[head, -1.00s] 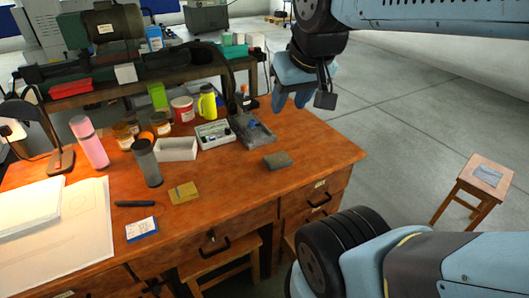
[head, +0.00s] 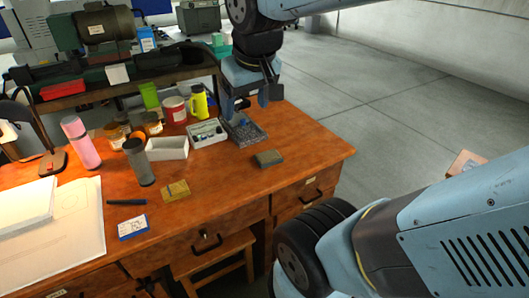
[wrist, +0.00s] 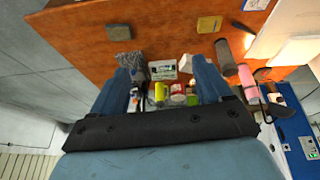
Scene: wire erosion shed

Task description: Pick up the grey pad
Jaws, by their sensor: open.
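The grey pad (head: 268,158), a small flat block with a grey top and brownish side, lies on the wooden desk near its right front edge. It also shows at the top of the wrist view (wrist: 118,32). My gripper (head: 235,108) is open and empty, above the back right of the desk, behind and left of the pad. In the wrist view its two blue fingers (wrist: 162,68) stand apart with nothing held between them, and the pad is beyond the left finger. In the head view the gripper partly hides the speckled grey tray.
A speckled grey tray (head: 250,135) and a white instrument box (head: 207,133) sit behind the pad. The desk (head: 305,148) is bare around the pad.

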